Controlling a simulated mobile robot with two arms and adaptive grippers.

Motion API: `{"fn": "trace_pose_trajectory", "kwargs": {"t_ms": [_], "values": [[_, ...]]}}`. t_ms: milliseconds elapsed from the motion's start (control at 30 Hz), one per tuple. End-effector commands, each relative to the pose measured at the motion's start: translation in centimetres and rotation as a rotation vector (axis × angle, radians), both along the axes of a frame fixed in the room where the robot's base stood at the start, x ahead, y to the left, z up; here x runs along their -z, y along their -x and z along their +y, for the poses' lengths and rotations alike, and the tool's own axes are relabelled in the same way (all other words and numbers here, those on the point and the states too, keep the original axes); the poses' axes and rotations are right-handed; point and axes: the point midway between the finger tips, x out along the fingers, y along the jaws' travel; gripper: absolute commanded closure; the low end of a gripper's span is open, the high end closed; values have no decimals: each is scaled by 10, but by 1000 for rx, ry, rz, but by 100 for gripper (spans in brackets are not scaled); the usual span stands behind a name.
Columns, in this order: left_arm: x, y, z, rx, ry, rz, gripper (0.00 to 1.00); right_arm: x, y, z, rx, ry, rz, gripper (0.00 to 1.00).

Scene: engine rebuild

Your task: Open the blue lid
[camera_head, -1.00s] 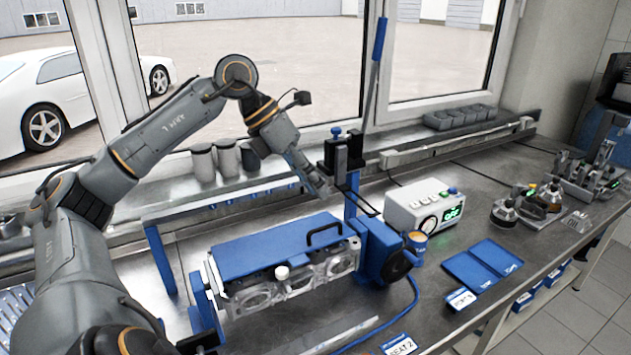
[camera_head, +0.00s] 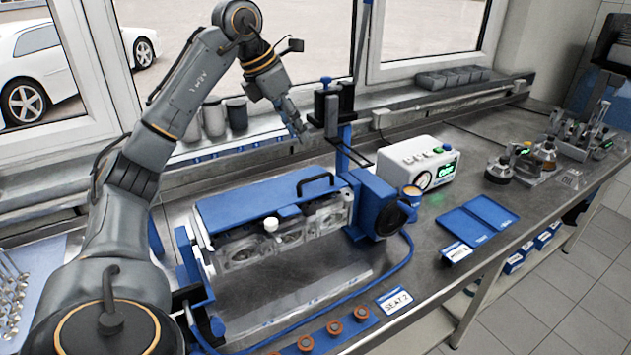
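The blue lid (camera_head: 240,207) lies flat over the top of a metal engine part (camera_head: 285,238). It has a black handle (camera_head: 316,183) near its right end, and a white knob (camera_head: 270,224) shows just below its front edge. My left gripper (camera_head: 303,135) hangs above and behind the handle, apart from the lid. It is close to a black piece on the blue upright post. It is small and seen from the side, so I cannot tell whether its fingers are open. My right gripper is not in view.
A blue motor-like unit (camera_head: 377,204) and the blue post (camera_head: 343,150) stand at the lid's right end. A white meter box (camera_head: 420,165) stands further right. Blue trays (camera_head: 478,219) lie on the bench. Grey canisters (camera_head: 213,117) stand behind.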

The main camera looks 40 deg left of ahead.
Motion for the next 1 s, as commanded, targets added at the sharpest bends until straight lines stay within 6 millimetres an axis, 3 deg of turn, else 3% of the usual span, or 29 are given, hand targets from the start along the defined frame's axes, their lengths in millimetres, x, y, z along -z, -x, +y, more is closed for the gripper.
{"fn": "trace_pose_trajectory", "kwargs": {"t_ms": [33, 100, 333, 800, 1000], "values": [[3, -4, 2, -4, -22, -1, 66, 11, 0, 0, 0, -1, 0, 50], [2, -7, 6, -12, -51, 5, 66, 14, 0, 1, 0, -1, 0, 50], [9, -12, 8, -19, -77, 19, 66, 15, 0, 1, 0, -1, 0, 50], [94, -46, 0, -19, -74, 20, 66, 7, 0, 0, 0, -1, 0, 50], [118, -56, -1, -20, -74, 16, 66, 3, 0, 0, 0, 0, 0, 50]]}}
